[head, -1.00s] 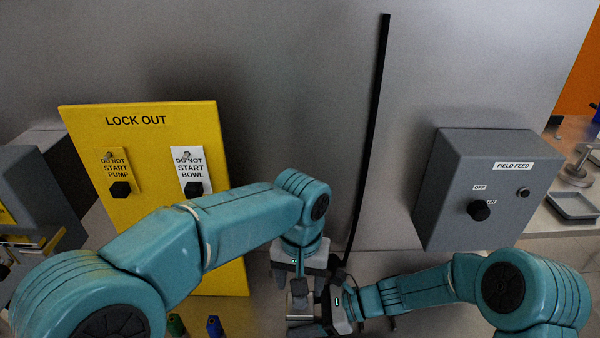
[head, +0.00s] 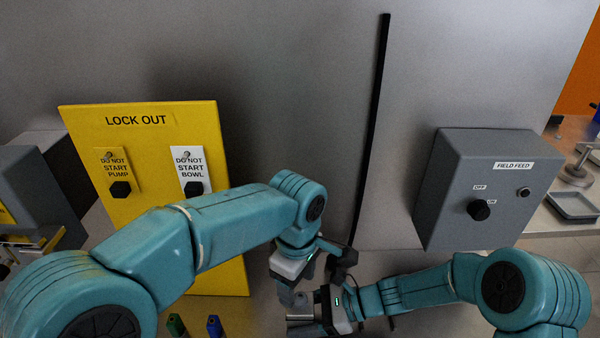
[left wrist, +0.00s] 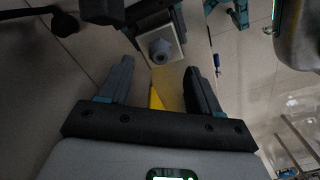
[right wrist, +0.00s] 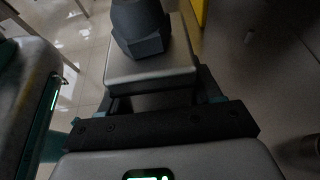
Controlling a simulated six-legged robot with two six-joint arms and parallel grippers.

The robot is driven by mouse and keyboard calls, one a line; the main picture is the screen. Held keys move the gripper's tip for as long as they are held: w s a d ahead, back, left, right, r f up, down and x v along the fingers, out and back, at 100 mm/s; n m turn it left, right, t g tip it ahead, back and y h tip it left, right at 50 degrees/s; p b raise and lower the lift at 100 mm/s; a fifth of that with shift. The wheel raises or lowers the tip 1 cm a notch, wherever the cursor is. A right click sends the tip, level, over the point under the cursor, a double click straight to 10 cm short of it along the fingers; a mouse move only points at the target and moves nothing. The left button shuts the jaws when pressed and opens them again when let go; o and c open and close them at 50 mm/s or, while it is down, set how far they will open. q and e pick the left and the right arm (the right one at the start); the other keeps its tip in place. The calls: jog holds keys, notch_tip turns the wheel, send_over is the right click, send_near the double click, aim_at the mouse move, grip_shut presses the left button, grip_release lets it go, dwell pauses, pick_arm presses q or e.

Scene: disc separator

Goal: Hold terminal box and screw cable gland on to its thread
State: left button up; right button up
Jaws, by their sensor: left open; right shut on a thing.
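The terminal box (right wrist: 150,72) is a pale grey block in the right wrist view, with the dark grey cable gland (right wrist: 140,28) standing on its face. My right gripper (right wrist: 158,98) is shut on the box. In the left wrist view the box (left wrist: 176,51) and gland (left wrist: 161,48) show just beyond the fingertips of my left gripper (left wrist: 158,80). That gripper is open and empty, its fingers apart from the gland. In the head view my left gripper (head: 292,290) is tilted just above my right gripper (head: 326,312). The thread is hidden under the gland.
A yellow lock-out board (head: 140,230) stands at left, and a grey field-feed box (head: 470,225) is on the wall at right. A green item (head: 176,325) and a blue item (head: 214,326) stand below the board. A black vertical strip (head: 373,120) runs down the wall.

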aim_at(297, 295)
pick_arm(q)
jog(key=n, duration=0.3)
jog(key=shift+s, duration=0.1)
jog(key=shift+f, duration=1.75)
grip_shut()
